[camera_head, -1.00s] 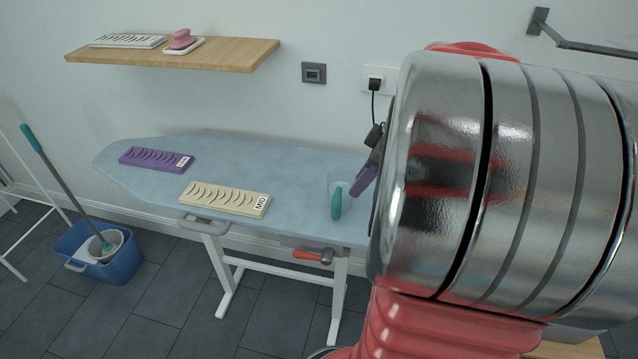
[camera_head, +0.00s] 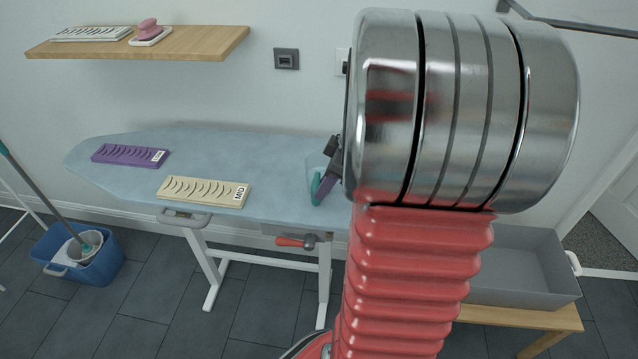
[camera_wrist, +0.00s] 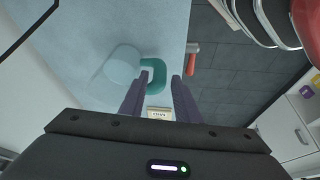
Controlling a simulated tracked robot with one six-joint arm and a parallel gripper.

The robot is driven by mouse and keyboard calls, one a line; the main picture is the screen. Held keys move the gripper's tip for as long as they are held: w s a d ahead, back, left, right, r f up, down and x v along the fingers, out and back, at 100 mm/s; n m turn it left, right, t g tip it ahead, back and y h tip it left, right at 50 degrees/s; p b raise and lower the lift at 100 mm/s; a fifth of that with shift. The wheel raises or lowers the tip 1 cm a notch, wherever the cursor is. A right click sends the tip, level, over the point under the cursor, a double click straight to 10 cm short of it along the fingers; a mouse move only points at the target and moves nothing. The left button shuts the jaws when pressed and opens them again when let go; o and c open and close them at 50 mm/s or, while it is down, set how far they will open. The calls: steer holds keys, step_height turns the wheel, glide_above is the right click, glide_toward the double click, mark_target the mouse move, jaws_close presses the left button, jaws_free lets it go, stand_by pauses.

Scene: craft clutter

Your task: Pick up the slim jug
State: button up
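The slim jug (camera_head: 313,167) has a pale, see-through body and a teal handle. It stands on the right part of the ironing board (camera_head: 225,140). It also shows in the wrist view (camera_wrist: 120,66), seen from above, with its handle toward the gap between my fingers. My gripper (camera_wrist: 160,76) is open, its purple fingers apart and the handle between or just beyond their tips. I cannot tell whether they touch it. In the head view my gripper (camera_head: 327,184) is beside the handle, and my arm hides much of it.
A cream tray (camera_head: 203,191) and a purple tray (camera_head: 130,155) lie further left on the board. A red-handled tool (camera_head: 296,242) hangs at the board's front edge. A grey bin (camera_head: 525,265) stands on a wooden bench at right. A blue bucket (camera_head: 95,268) is at left.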

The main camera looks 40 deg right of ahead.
mark_target(318, 204)
steer(key=shift+f, duration=0.1)
steer(key=shift+x, duration=2.65)
steer(key=shift+c, duration=0.2)
jaws_close()
